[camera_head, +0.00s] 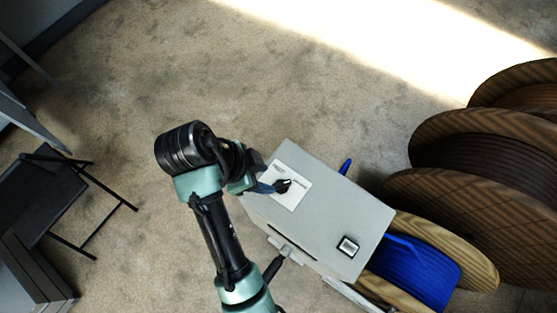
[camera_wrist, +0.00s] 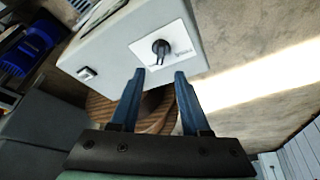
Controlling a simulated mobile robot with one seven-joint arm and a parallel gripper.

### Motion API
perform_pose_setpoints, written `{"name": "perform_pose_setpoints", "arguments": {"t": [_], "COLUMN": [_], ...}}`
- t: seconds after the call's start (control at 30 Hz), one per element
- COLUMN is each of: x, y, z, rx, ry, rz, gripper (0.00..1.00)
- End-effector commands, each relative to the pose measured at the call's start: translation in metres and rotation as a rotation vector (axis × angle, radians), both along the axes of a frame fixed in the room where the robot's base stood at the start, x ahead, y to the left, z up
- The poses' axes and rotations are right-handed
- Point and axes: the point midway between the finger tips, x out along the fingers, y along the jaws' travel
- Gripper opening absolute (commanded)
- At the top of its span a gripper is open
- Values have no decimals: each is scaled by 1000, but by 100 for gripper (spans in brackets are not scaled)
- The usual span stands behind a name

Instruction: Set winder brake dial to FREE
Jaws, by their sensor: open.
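The brake dial is a black knob (camera_wrist: 160,47) on a white label plate (camera_wrist: 178,38), on one face of a light grey box (camera_wrist: 110,50). In the wrist view its pointer end aims down towards my gripper; the label words are too small to read. In the head view the dial (camera_head: 284,186) sits near the box's upper left end. My gripper (camera_wrist: 159,74) is open and empty, its two blue fingers apart, with the dial just beyond the tips. In the head view the gripper (camera_head: 264,187) is at the dial's left side; whether it touches is unclear.
The box (camera_head: 325,215) also carries a small black-and-white switch (camera_head: 348,246). A spool of blue material (camera_head: 415,272) stands beside it, with large wooden reels (camera_head: 480,150) at the right. A black folding chair (camera_head: 40,195) is at the left. Carpeted floor above the box is clear.

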Motion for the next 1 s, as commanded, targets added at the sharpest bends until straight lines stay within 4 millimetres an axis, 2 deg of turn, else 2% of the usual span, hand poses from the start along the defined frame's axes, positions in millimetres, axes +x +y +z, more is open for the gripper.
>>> {"name": "perform_pose_setpoints", "arguments": {"t": [0.03, 0.2, 0.43, 0.6, 0.87, 0.9, 1.0], "x": [1, 4, 9, 11, 11, 11, 11], "y": [-3, -15, -28, -32, -32, -32, -32], "z": [-13, -41, -68, -79, -81, -81, -80], "rx": [1, 1, 0, 0, 1, 1, 1], "ry": [-2, 1, 1, -1, -2, -2, -2], "rz": [-1, -1, 1, 0, 1, 1, 1], "gripper": [46, 46, 46, 46, 46, 44, 26]}}
